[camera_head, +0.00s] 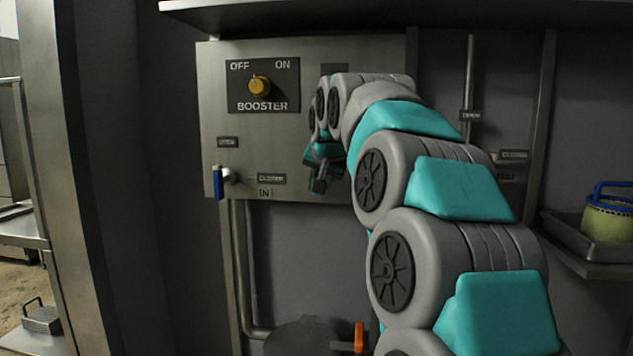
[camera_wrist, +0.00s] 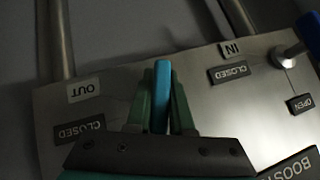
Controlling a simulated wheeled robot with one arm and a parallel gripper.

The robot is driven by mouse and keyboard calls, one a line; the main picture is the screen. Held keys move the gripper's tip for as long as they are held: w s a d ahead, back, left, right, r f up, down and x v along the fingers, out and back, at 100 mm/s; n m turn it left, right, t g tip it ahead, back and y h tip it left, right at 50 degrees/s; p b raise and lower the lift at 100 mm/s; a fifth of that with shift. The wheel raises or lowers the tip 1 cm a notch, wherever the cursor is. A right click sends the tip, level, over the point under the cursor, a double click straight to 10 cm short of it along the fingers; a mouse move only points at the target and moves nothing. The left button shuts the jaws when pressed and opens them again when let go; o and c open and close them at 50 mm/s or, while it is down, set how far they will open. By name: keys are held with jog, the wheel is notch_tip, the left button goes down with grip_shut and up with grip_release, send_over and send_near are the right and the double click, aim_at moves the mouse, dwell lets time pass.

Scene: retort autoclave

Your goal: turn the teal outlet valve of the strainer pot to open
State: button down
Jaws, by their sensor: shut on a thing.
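The teal outlet valve handle (camera_wrist: 161,82) shows in the wrist view as a flat bar between the two green fingers of my gripper (camera_wrist: 162,105). My gripper is shut on it. An OUT label (camera_wrist: 83,89) and a CLOSED label (camera_wrist: 78,131) lie to its left in that view, upside down. In the head view my gripper (camera_head: 319,182) is at the lower right part of the steel panel (camera_head: 215,110), and the teal handle cannot be made out there. The handle's pivot is hidden behind my gripper. A dark round body (camera_head: 300,338), perhaps the strainer pot, sits below.
The blue IN valve (camera_head: 218,182) is at the panel's left, beside its CLOSED label. A yellow BOOSTER knob (camera_head: 259,86) is above. An orange handle (camera_head: 359,337) is at the bottom. A tray (camera_head: 580,238) with a green basket (camera_head: 608,220) stands at right.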

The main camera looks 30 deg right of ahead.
jog(key=shift+s+d+n+g+h+p, duration=0.1)
jog(key=shift+d+n+g+h+p, duration=0.1)
jog(key=shift+n+g+h, duration=0.35)
jog(key=shift+s+d+n+g+h+p, duration=0.15)
jog(key=shift+n+g+h, duration=0.1)
jog(key=shift+h, duration=0.5)
jog(key=c, duration=0.8)
grip_release()
jog(key=shift+a, duration=0.1)
jog(key=v, duration=0.7)
jog(key=shift+r, duration=0.25)
jog(key=shift+s+a, duration=0.1)
jog(key=shift+a, duration=0.05)
